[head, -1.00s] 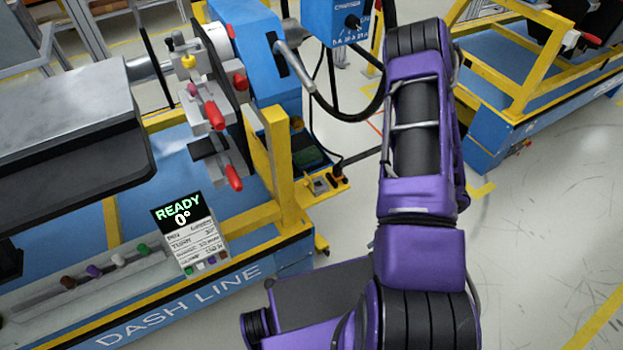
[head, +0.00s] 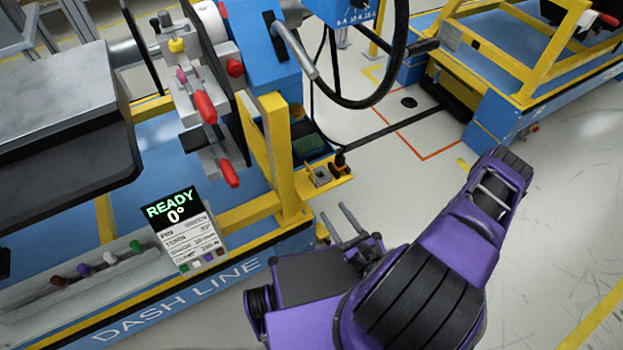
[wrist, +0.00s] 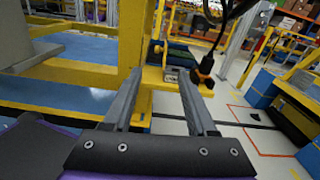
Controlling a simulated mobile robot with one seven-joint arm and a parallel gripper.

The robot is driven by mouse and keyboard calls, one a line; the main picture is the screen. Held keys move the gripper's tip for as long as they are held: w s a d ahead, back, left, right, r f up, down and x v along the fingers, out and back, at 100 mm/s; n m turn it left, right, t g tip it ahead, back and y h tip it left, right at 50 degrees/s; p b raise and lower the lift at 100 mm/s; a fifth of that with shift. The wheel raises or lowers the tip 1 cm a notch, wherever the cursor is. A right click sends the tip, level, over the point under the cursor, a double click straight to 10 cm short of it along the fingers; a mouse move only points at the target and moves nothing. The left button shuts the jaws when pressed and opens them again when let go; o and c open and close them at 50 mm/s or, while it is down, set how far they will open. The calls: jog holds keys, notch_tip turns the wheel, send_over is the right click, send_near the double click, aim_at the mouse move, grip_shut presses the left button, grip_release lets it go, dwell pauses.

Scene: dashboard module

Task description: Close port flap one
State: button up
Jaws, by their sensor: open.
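My gripper (head: 332,210) is open and empty, its two grey fingers pointing toward the yellow bracket (head: 331,182) at the dash line's right end. In the wrist view the gripper (wrist: 160,72) faces the same bracket (wrist: 152,82), apart from it. On the bracket sit a small grey port box (head: 319,176) and a black and orange connector piece (head: 340,165). They also show in the wrist view, the port box (wrist: 171,75) beyond and between the fingertips and the connector piece (wrist: 203,70) right of them. I cannot make out port flap one or its angle.
A yellow post (head: 276,150) stands left of the bracket. A display panel (head: 178,222) reads READY 0°. Open floor (head: 400,195) lies right of the bracket.

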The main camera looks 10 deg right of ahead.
aim_at(308, 176)
jog(key=b+x, duration=0.1)
jog(key=x, duration=1.2)
jog(key=shift+w+a, duration=0.1)
jog(key=shift+w, duration=0.1)
jog(key=shift+c, duration=0.3)
grip_shut()
